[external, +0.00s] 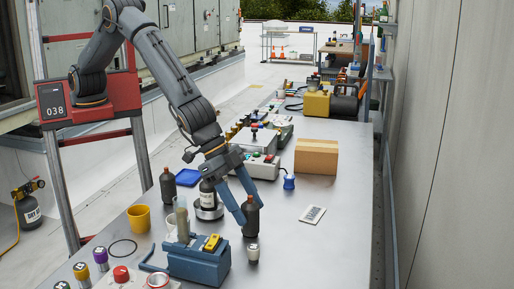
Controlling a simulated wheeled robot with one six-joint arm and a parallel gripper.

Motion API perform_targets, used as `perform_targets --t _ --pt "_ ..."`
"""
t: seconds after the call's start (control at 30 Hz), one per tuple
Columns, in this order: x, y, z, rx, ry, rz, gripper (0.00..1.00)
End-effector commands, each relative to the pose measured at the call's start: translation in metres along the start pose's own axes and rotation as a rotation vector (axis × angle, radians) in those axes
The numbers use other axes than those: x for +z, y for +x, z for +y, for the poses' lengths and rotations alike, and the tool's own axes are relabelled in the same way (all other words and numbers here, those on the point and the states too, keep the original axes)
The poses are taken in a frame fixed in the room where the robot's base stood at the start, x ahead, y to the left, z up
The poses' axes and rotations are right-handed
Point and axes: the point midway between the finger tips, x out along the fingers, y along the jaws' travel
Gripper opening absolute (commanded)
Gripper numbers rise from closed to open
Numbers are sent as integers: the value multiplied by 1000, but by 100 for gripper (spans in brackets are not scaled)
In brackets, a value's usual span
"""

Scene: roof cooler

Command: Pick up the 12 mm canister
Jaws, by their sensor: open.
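Several small canisters with coloured caps stand at the table's near left; I cannot read a 12 mm marking on any. They include a purple-capped one (101,258), a yellow-capped one (82,274) and a red-capped one (121,275). A small pale canister with a dark top (253,252) stands right of the blue toolbox. My gripper (248,211) is open, pointing down over the middle of the table. Its fingertips are at the upper part of a dark brown bottle (251,222); I cannot tell whether they touch it.
A yellow mug (139,218), another brown bottle (168,186) and a labelled bottle on a round base (208,212) are to the left. A cardboard box (316,157) stands behind. The table's right side is mostly clear.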

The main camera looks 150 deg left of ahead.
Motion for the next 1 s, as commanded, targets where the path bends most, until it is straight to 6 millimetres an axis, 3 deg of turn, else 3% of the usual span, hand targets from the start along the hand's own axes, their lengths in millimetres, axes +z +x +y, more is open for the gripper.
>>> perform_targets --t 0.2,0.53,0.83,1.0 --pt "0 19 0 0 0 -1 59" --pt "0 22 0 0 0 0 57" --pt "0 22 0 0 1 0 6" --pt "-1 21 0 1 0 1 6"
